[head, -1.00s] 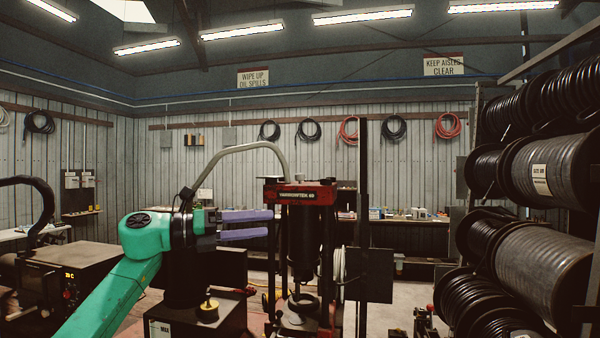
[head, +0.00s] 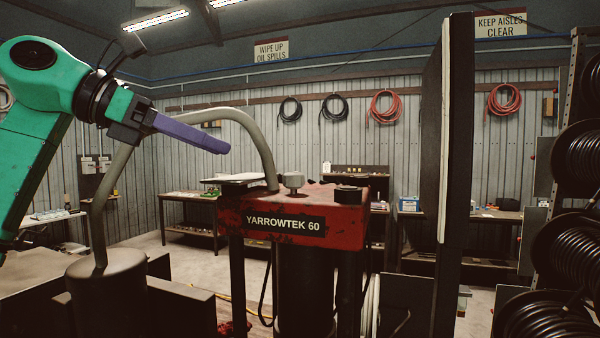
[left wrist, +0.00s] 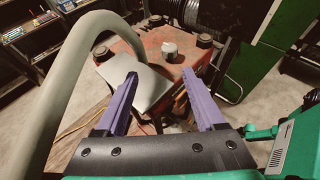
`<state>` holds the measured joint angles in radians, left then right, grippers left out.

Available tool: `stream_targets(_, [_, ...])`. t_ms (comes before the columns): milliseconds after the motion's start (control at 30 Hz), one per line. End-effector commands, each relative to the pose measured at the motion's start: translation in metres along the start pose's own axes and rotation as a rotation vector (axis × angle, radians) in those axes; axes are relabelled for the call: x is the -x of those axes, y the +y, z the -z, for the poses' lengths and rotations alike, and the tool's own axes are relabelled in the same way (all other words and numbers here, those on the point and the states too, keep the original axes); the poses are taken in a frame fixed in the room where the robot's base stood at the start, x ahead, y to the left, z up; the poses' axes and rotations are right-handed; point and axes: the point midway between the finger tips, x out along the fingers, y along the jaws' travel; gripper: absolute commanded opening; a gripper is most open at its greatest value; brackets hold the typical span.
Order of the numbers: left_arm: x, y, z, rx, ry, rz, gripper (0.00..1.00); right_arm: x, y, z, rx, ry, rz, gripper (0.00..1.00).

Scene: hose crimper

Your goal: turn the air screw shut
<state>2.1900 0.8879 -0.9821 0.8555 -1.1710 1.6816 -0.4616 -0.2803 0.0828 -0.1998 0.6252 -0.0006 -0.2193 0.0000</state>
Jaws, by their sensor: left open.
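The air screw appears to be the small grey knob (head: 292,181) standing on top of the red press head (head: 340,222) marked YARROWTEK 60. In the left wrist view the knob (left wrist: 170,50) is pale, beyond my fingertips. My left gripper (head: 226,148) is up and to the left of the knob in the head view, apart from it. The knob's threads are hidden. My right gripper does not show.
A thick grey curved pipe (head: 262,140) arches up beside the knob on the left. A flat pale plate (head: 236,179) lies on the press top near the pipe's end. Dark bolt heads (head: 348,193) stand at the corners. A tall black post (head: 456,160) rises at the right.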

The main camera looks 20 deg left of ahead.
Motion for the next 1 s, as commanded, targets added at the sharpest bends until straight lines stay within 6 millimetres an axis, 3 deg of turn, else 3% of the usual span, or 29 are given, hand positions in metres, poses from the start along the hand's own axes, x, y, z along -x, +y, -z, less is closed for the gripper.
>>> stream_targets(167, [-0.028, 0.0, 0.002, -0.002, 0.005, 0.001, 0.71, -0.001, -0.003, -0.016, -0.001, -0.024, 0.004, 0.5])
stream_targets(333, [-0.074, 0.0, -0.001, -0.001, 0.005, 0.003, 0.71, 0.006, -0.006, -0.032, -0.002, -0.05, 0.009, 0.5])
stream_targets(467, [-0.108, 0.0, -0.002, 0.0, 0.004, 0.003, 0.71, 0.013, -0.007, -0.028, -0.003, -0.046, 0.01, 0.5])
stream_targets(600, [-0.133, 0.0, -0.002, 0.001, 0.002, 0.002, 0.71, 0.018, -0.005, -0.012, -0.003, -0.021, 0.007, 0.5])
stream_targets(733, [-0.143, -0.001, -0.001, 0.0, -0.001, 0.002, 0.71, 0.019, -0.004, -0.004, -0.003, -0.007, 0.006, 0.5])
stream_targets(933, [-0.144, 0.0, 0.0, 0.0, -0.002, 0.001, 0.71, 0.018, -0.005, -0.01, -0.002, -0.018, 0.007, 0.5])
stream_targets(967, [-0.144, 0.0, 0.0, 0.0, -0.002, 0.001, 0.67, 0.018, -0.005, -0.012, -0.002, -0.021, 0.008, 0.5])
stream_targets(1000, [-0.144, 0.0, 0.0, 0.0, -0.002, 0.001, 0.52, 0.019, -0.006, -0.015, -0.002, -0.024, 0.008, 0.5])
